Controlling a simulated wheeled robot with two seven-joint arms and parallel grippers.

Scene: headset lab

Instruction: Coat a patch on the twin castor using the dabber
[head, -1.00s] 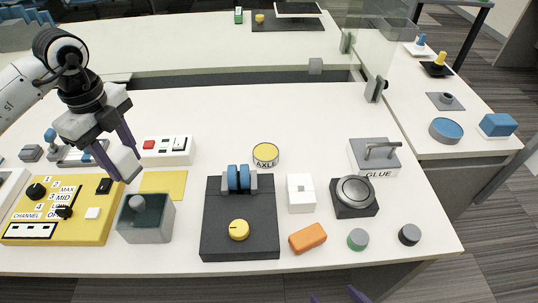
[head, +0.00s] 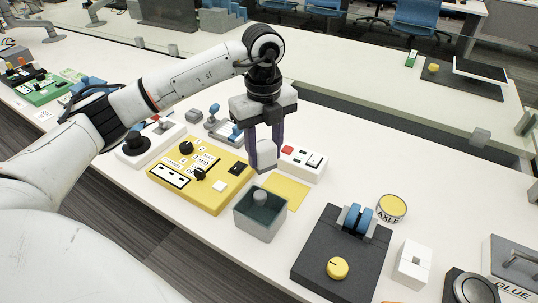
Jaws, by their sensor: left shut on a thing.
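My left gripper (head: 265,160) points down with its purple fingers shut on a pale grey block (head: 267,154), which I take to be the dabber. The twin castor (head: 352,219), two blue wheels side by side, sits at the back of a dark stand (head: 322,246) with a yellow knob (head: 337,268). It is apart from my gripper. My right gripper is out of view.
A yellow control panel (head: 222,190) and a yellow pad (head: 299,192) lie near the pot. A yellow AXLE disc (head: 392,207), a white switch box (head: 411,264) and a grey GLUE box (head: 510,262) are at right. Bare white table lies between pot and dark stand.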

